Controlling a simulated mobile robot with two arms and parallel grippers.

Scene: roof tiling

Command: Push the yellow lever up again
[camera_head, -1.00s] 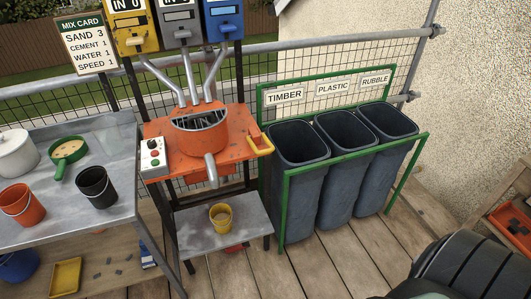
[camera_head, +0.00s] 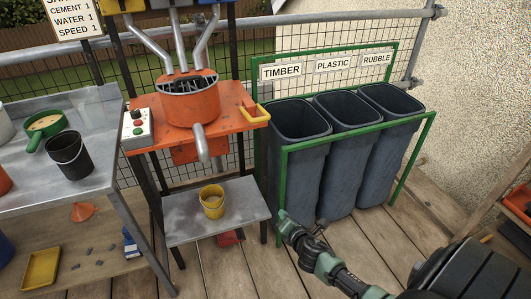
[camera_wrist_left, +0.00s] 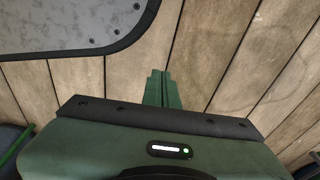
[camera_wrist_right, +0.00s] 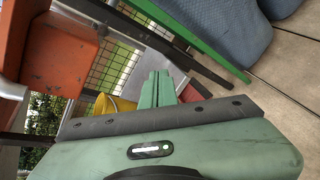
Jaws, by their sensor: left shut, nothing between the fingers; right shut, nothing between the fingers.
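My left gripper (camera_wrist_left: 157,88) shows only in the left wrist view, shut and empty above wooden boards.
The orange mixer (camera_head: 188,98) has a spout over a yellow bucket (camera_head: 212,203) on a grey shelf (camera_head: 240,197). A control box (camera_head: 138,128) sits at the left. Dark bins in a green frame (camera_head: 285,186) stand right of the lever. A grey table (camera_head: 95,108) is at left.

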